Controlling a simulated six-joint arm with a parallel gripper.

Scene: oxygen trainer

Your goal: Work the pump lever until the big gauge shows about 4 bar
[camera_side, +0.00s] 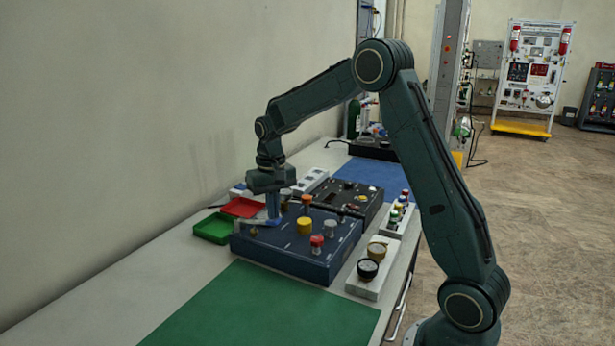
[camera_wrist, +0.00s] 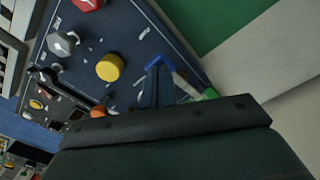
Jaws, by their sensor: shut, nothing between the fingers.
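My gripper (camera_side: 273,218) is shut and points down over the left part of the dark blue panel box (camera_side: 310,268). In the wrist view its fingers (camera_wrist: 158,66) are together, with nothing between them. Two round gauges, one black-rimmed (camera_side: 368,268) and one brass-rimmed (camera_side: 377,249), stand on a white block to the right of the box. Their readings are too small to make out.
The panel also carries a yellow knob (camera_side: 305,226), a red knob (camera_side: 317,241), a grey knob (camera_side: 329,228) and an orange part (camera_side: 306,199). Green (camera_side: 213,228) and red (camera_side: 244,207) trays lie at left. A black panel (camera_side: 347,197) stands behind. The green mat (camera_side: 262,310) in front is clear.

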